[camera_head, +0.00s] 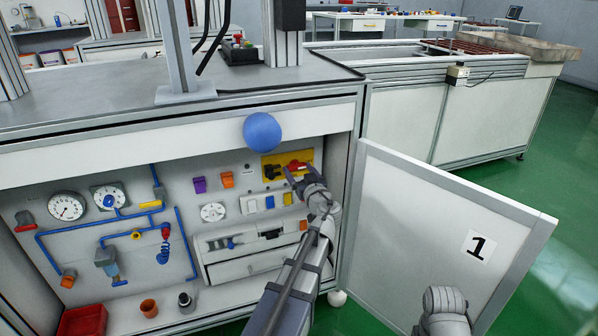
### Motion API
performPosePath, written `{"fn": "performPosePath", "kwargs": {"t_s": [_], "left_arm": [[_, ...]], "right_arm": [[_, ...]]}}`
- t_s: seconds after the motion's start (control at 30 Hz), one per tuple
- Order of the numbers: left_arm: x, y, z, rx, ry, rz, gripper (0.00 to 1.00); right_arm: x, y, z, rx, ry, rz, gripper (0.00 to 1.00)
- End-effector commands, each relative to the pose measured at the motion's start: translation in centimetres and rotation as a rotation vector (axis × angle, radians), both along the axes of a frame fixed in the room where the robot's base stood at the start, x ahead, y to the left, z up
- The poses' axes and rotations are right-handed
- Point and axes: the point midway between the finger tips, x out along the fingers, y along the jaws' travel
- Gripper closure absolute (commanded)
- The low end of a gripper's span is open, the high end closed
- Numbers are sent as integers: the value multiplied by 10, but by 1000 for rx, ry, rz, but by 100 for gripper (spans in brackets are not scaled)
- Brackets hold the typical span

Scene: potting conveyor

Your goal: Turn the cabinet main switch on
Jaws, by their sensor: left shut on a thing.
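The main switch is a red rotary handle (298,166) on a yellow plate (283,158) at the upper right of the open cabinet's back panel. A black part (271,171) sits on the same plate to its left. My left gripper (294,175) reaches into the cabinet and is shut on the red handle, with its fingers covering the handle's lower part. The handle's exact angle is hard to tell. A part of my right arm (445,308) shows at the bottom right, in front of the door; its gripper cannot be seen.
The cabinet door (430,230), marked 1, stands open to the right. A blue ball (262,132) shows before the cabinet's top edge. Gauges (67,206), blue pipes and a drawer (250,265) fill the panel. A red bin (82,321) stands at lower left.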

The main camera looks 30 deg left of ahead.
Motion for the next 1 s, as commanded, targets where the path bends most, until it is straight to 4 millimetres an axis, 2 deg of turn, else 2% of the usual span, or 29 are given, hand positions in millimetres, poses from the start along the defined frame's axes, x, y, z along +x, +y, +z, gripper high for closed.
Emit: {"fn": "performPosePath", "kwargs": {"t_s": [0.03,0.23,0.57,1.0], "left_arm": [[0,0,0,0,0,0,54],[0,0,0,0,0,1,76],[0,0,0,40,47,1,76],[0,-1,0,279,326,1,76]], "right_arm": [[0,0,0,0,0,0,50],[0,0,0,0,0,0,50],[0,0,0,0,0,0,50],[0,0,0,0,0,0,50]]}}
